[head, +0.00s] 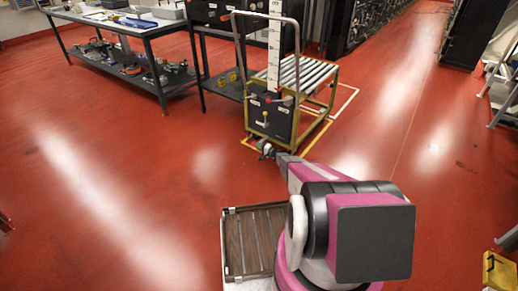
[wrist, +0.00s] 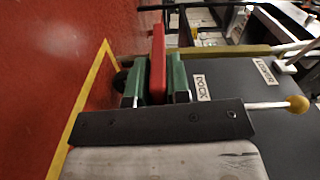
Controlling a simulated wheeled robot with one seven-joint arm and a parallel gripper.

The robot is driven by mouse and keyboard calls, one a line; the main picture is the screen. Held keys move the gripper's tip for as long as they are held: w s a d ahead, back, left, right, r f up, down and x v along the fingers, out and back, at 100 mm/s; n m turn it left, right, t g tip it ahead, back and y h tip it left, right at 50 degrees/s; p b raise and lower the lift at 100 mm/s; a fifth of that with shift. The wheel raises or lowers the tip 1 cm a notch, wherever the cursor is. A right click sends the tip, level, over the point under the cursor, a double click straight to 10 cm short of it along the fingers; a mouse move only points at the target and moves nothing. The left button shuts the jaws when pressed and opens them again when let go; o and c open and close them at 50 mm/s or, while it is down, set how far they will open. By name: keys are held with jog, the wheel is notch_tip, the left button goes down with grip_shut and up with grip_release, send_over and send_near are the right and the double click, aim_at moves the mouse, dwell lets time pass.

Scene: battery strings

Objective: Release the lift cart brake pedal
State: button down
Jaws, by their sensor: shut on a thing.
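The lift cart (head: 282,118) stands ahead of me, with a yellow-green frame, a roller top, a grey push handle and a dark front panel. My gripper (head: 265,150) is low in front of the cart's panel. In the wrist view, the green fingers of my gripper (wrist: 157,85) are shut on a red bar-shaped pedal (wrist: 157,62), one finger on each side. The pedal's lower end is hidden between the fingers. Its brake marking cannot be read from here.
On the dark panel are a DOCK label (wrist: 202,88), a LOWER label (wrist: 265,72) and a lever with a yellow knob (wrist: 298,104). Yellow floor tape (wrist: 83,100) runs beside the cart. A workbench (head: 145,28) stands at the left. The red floor is clear on both sides.

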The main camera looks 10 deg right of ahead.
jog(key=shift+r, duration=0.2)
jog(key=c, duration=1.3)
grip_release()
jog(key=shift+o, duration=0.7)
jog(key=shift+d, duration=0.1)
jog(key=v, duration=1)
jog(key=shift+s+d, duration=0.25)
jog(key=shift+s, duration=0.05)
